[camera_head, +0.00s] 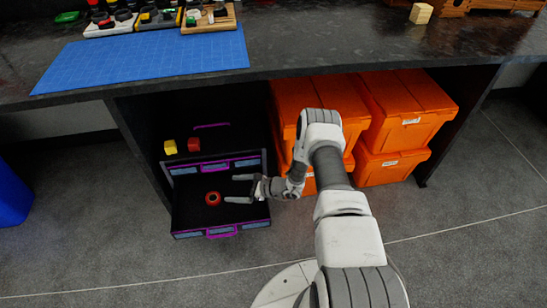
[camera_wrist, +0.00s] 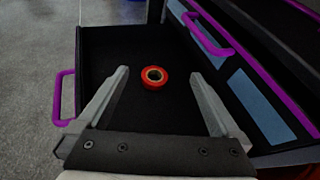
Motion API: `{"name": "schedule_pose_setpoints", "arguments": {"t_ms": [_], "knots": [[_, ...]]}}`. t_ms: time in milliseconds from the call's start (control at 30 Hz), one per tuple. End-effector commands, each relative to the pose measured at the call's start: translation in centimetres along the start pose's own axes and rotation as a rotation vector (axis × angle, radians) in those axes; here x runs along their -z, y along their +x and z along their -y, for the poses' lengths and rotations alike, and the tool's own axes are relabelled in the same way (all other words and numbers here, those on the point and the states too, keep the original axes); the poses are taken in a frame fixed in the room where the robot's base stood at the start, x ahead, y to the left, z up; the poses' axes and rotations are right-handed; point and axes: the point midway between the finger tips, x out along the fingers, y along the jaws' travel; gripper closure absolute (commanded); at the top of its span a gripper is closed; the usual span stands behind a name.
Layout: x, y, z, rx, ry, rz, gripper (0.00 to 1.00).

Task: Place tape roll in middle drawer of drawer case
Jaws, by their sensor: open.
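The drawer case (camera_head: 226,136) stands under the workbench, with an open black drawer (camera_head: 190,215) pulled well out; I cannot tell which level it is. The red tape roll (camera_head: 212,204) lies flat on this drawer's floor, apart from its walls. In the wrist view the tape roll (camera_wrist: 154,87) shows its dark hole, on the open drawer's bare floor (camera_wrist: 110,50). My gripper (camera_head: 236,189) is open and empty above the drawer, to the right of the roll. In the wrist view my gripper's fingers (camera_wrist: 160,75) point toward the roll, which appears between the fingertips.
Orange bins (camera_head: 405,105) stand right of the case. The workbench (camera_head: 300,40) overhangs it and holds a blue mat (camera_head: 150,55). Floor in front is clear.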

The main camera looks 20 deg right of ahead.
Motion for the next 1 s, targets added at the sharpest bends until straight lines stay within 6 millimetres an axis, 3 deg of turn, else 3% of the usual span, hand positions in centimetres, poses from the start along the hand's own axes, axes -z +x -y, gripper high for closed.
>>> {"name": "schedule_pose_setpoints", "arguments": {"t_ms": [33, 100, 300, 500, 800, 1000], "knots": [[-2.8, -0.4, 0.9, -0.032, -0.062, 0.004, 0.0], [-6.0, -1.0, 1.5, -0.082, -0.141, 0.004, 0.0], [-14.7, -3.5, 1.9, -0.22, -0.368, -0.013, 0.0], [-22.4, -6.8, 0.9, -0.345, -0.597, -0.048, 0.0], [-31.8, -13.2, -2.3, -0.508, -0.938, -0.137, 0.0], [-36.3, -18.1, -5.2, -0.6, -1.161, -0.221, 0.0]]}}
